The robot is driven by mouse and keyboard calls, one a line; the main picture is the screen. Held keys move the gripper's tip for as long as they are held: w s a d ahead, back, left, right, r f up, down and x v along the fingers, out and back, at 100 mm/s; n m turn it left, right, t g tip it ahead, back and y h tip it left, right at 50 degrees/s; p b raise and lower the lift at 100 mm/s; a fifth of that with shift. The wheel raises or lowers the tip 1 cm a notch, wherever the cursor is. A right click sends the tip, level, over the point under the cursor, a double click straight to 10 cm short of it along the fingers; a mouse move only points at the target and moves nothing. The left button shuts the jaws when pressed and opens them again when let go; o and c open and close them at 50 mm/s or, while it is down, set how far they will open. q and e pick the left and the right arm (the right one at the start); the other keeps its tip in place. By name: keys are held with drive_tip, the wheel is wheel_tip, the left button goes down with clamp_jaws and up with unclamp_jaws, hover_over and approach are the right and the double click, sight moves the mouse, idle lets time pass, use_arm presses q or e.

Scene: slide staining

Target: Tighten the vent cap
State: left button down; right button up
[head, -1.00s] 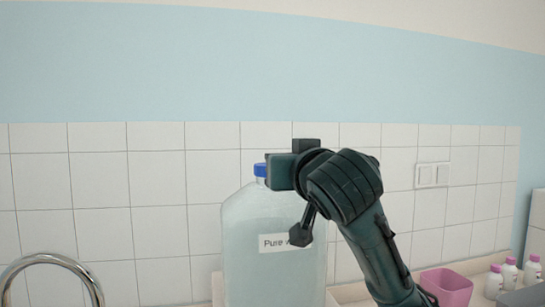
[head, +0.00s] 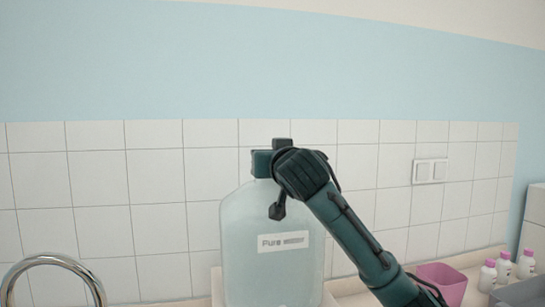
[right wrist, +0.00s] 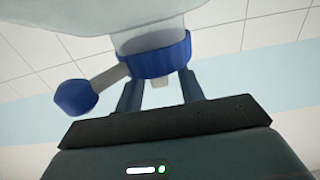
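A large translucent container (head: 262,225) with a white "Pure" label stands against the tiled wall in the head view. My right gripper (head: 263,164) is at its top and hides the cap there. In the right wrist view, which looks inverted, the container's neck carries a blue collar (right wrist: 157,55). A grey side stem ends in a small blue cap (right wrist: 75,98) at the left. The fingers of my right gripper (right wrist: 160,92) are spread, with a small pale nub (right wrist: 160,83) between them. Their tips meet or pass behind the collar; contact is unclear. My left gripper is out of view.
A curved metal tap (head: 55,262) is at the lower left. A pink bin (head: 441,283) and several white bottles with pink caps (head: 505,268) stand at the lower right. A wall switch (head: 430,171) is on the tiles. The wall left of the container is clear.

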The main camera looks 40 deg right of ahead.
clamp_jaws()
drive_tip(key=shift+a, duration=0.1)
idle(0.5)
